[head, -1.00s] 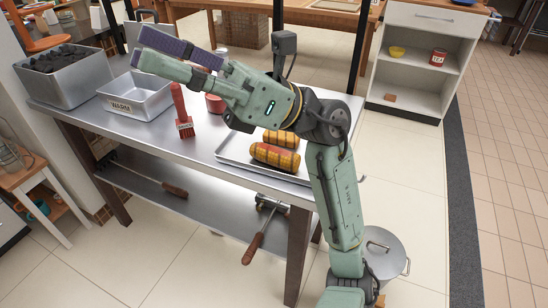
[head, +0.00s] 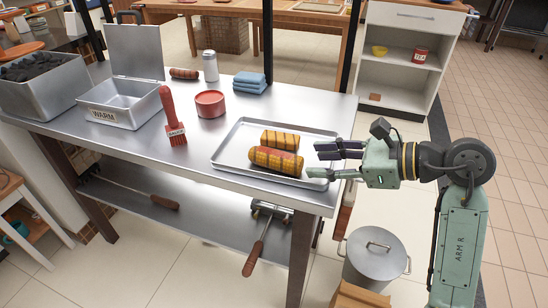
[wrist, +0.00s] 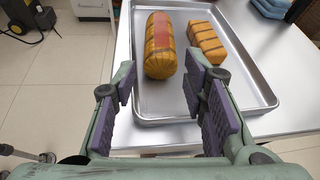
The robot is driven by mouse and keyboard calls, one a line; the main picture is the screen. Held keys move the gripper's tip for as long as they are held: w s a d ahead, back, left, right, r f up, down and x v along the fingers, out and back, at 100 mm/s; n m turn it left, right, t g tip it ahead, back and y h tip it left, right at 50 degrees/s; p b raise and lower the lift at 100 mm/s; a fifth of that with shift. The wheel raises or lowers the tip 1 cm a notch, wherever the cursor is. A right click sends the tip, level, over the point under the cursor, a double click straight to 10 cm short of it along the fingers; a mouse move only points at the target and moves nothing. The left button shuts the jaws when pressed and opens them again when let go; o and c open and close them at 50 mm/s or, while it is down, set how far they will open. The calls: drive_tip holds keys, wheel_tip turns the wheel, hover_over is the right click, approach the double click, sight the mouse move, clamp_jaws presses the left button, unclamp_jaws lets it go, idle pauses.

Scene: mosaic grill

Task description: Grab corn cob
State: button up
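Two yellow-brown, dark-striped pieces lie on a metal tray (head: 228,158) near the table's right end. The nearer one, a rounded cob with a red patch (head: 276,161), shows left of centre in the wrist view (wrist: 160,50). The other, a blockier striped piece (head: 280,139), lies just behind it and to the right in the wrist view (wrist: 206,42). My gripper (head: 328,160) is open and empty at the tray's right edge, pointing left at the pieces. In the wrist view its purple pads (wrist: 170,102) stand apart, short of the rounded cob's near end.
A red-handled brush (head: 173,118), a red tin (head: 210,103), blue cloths (head: 250,83), a shaker (head: 210,66) and a "WARM" pan (head: 124,105) stand on the metal table. A lidded pot (head: 375,257) stands on the floor below my gripper.

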sight(301, 164)
drive_tip(key=p+x, duration=0.2)
drive_tip(key=x, duration=0.5)
drive_tip(key=shift+a+f, duration=0.15)
drive_tip(key=shift+f, duration=0.05)
drive_tip(key=shift+c, duration=0.3)
drive_tip(key=shift+f, duration=0.1)
drive_tip(key=c, duration=0.8)
